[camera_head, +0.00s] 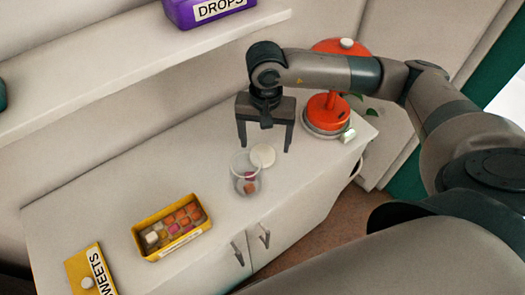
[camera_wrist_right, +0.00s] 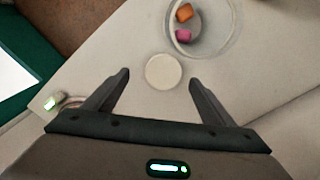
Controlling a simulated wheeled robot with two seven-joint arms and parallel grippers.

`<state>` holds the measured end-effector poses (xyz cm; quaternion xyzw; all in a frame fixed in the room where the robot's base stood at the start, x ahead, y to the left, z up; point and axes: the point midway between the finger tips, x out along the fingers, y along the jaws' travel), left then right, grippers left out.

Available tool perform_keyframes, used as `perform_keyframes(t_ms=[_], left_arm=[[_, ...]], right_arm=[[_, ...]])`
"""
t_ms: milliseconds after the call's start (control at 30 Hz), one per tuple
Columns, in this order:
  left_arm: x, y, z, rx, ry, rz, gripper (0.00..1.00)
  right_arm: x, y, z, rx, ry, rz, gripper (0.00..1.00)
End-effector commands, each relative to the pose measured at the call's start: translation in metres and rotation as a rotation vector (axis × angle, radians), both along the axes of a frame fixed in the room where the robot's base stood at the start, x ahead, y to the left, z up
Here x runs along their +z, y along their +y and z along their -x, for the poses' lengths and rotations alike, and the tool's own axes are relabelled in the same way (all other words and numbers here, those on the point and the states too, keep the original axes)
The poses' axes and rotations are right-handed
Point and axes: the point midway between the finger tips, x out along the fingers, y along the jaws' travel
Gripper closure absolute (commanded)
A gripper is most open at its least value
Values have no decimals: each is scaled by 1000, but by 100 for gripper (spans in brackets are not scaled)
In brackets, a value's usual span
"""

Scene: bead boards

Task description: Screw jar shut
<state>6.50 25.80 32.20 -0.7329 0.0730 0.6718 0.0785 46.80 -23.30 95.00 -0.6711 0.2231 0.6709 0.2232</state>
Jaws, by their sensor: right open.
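A clear glass jar (camera_head: 246,182) stands open on the white counter, with a few coloured sweets inside; it also shows at the top of the right wrist view (camera_wrist_right: 213,30). A round cream lid (camera_head: 263,156) lies flat on the counter just behind and to the right of the jar, close to its rim in the picture. In the right wrist view the lid (camera_wrist_right: 163,71) lies between and beyond my fingertips. My right gripper (camera_head: 267,147) is open and empty, pointing down above the counter near the lid. My left gripper is not in view.
A yellow tin of sweets (camera_head: 141,245) stands at the front left, with its yellow lid (camera_head: 78,270) beside it. A red lamp (camera_head: 327,115) stands at right behind. A purple DROPS box (camera_head: 186,15) sits on the shelf (camera_head: 100,68).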

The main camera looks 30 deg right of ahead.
Motion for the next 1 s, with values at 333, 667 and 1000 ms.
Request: perform_keyframes(t_ms=[333, 667, 1000], left_arm=[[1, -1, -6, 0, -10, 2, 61], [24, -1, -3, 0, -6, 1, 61], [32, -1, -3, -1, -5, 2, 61]], right_arm=[[-2, 0, 0, 0, 0, 0, 23], [-24, 3, -7, 0, 5, 0, 23], [-53, 3, -9, 0, 0, 0, 23]])
